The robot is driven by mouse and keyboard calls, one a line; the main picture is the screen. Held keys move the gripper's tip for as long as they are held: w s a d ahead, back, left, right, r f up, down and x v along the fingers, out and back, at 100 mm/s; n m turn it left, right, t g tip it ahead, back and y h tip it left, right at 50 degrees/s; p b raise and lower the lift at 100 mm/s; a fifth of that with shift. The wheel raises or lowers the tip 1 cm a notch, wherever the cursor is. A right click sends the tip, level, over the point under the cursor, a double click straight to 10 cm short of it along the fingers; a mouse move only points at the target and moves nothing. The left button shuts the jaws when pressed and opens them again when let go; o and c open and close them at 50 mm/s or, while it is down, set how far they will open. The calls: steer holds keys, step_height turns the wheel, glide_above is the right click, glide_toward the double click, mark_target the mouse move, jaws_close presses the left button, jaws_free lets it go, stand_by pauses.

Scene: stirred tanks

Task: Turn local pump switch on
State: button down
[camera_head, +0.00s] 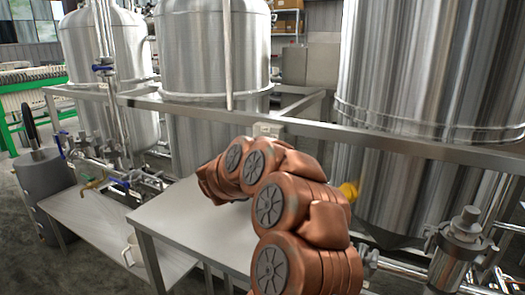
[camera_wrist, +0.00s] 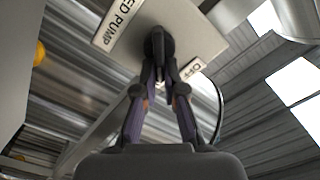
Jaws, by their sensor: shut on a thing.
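The pump switch is a pale grey box (camera_wrist: 177,22) with a black knob (camera_wrist: 157,43) on its face, at the top of the wrist view. One label (camera_wrist: 118,20) ends in "ED PUMP" and another label (camera_wrist: 191,69) reads "OFF". My gripper (camera_wrist: 161,68) is shut on the black knob, with a fingertip on each side. The fingertips hide part of the knob, so I cannot tell which setting it points at. In the head view a small pale box (camera_head: 268,129) shows on the frame rail just beyond my arm; my arm hides my gripper there.
A steel rail (camera_head: 390,146) runs across in front of large steel tanks (camera_head: 213,50). A steel table (camera_head: 175,222) stands below my arm, with a lower shelf (camera_head: 105,228) and pipes with valves at left. A yellow part (camera_head: 349,191) is beside my arm.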

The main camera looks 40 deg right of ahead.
steer(key=shift+s+f+m+b, duration=0.1)
steer(key=shift+f+m+b, duration=0.1)
steer(key=shift+m+b, duration=0.75)
steer(key=shift+m, duration=0.35)
steer(key=shift+r, duration=0.1)
steer(key=c, duration=1.3)
jaws_free()
steer(key=shift+o, duration=0.2)
steer(key=v, duration=1.2)
